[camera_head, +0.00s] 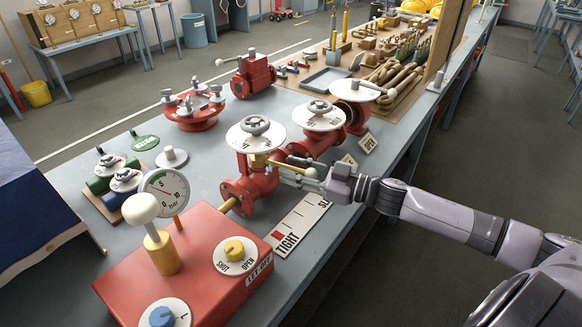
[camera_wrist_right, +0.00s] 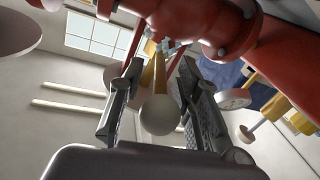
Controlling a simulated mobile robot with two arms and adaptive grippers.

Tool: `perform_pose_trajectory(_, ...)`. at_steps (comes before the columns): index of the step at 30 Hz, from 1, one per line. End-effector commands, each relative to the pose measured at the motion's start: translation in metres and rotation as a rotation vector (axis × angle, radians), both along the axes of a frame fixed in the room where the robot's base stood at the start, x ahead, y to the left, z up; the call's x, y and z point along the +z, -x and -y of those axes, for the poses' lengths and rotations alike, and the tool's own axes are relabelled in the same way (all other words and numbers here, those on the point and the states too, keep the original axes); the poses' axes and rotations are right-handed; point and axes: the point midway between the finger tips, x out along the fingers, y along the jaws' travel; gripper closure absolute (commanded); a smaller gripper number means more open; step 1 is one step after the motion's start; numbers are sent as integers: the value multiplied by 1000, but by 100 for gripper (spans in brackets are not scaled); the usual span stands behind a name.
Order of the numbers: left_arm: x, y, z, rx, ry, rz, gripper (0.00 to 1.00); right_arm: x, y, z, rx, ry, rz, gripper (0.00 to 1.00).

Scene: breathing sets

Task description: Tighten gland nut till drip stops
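The red valve (camera_head: 250,186) stands on the bench with a white round handwheel plate (camera_head: 255,134) on top. A brass gland nut (camera_head: 259,160) sits under that plate. A brass bar handle (camera_head: 283,166) runs from the nut toward my right gripper (camera_head: 298,173) and ends in a pale ball (camera_head: 311,173). In the right wrist view the ball (camera_wrist_right: 160,115) and brass bar (camera_wrist_right: 154,75) lie between the two fingers (camera_wrist_right: 160,78), with gaps visible on both sides. My right gripper looks open around the handle. No drip can be made out. My left gripper is out of view.
A scale strip marked TIGHT (camera_head: 299,222) lies before the valve. A red LET-OFF box (camera_head: 195,262) with knobs and a pressure gauge (camera_head: 165,190) stands front left. More red valves (camera_head: 320,140) stand behind. The aisle floor (camera_head: 460,140) at right is clear.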

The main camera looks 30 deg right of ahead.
Motion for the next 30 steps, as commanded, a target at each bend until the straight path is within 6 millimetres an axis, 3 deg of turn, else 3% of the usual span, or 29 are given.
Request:
perform_pose_trajectory(15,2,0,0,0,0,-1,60,0,-8,-7,2,0,0,70)
perform_pose_trajectory(30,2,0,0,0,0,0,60,0,-8,-7,2,0,0,100)
